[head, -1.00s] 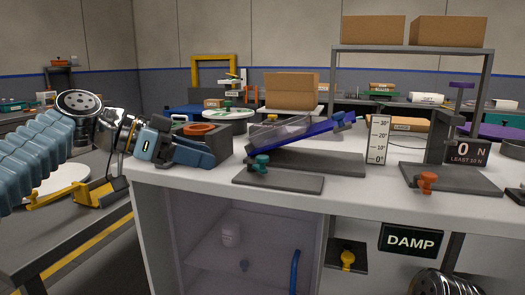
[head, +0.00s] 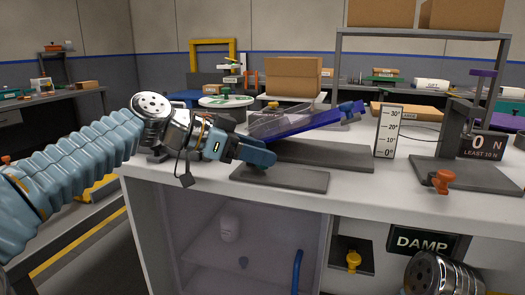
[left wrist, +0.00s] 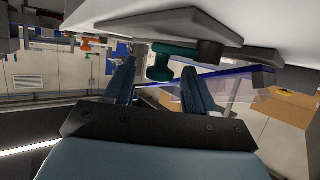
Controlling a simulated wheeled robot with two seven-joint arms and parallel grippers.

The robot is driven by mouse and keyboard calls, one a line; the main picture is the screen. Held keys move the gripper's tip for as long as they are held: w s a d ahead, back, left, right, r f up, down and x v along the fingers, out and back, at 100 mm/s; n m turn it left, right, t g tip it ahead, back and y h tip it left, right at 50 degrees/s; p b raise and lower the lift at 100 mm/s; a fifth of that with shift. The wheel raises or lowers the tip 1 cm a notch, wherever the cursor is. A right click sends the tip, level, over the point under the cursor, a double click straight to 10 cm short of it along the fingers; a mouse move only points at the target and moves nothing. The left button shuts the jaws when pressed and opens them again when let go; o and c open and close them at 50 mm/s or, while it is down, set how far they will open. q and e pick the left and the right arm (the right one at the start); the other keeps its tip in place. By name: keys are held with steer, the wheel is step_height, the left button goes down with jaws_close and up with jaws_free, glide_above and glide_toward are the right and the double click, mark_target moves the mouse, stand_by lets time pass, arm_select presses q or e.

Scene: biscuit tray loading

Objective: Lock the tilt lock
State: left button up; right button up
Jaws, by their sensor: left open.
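A teal knob, which appears to be the tilt lock, stands on a dark plate (head: 280,178) in front of the tilted blue platform (head: 318,123). In the head view my left gripper (head: 268,156) hides this knob. In the left wrist view the teal knob (left wrist: 162,62) shows between and just beyond the two open fingers (left wrist: 158,70); I cannot tell whether they touch it. The platform slopes up to the right and carries a clear tray (head: 282,122). An angle scale card (head: 387,132) stands to its right. My right gripper is out of view.
An orange knob (head: 441,181) sits on a dark plate at the right, before a display reading 0 N. A yellow knob (head: 353,260) is below the tabletop near the DAMP sign (head: 423,242). The white counter (head: 380,190) between the plates is clear.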

arm_select(q)
steer(key=shift+w+d+f, duration=0.2)
steer(key=shift+d+f, duration=0.05)
steer(key=shift+d, duration=0.35)
steer(key=c, duration=1)
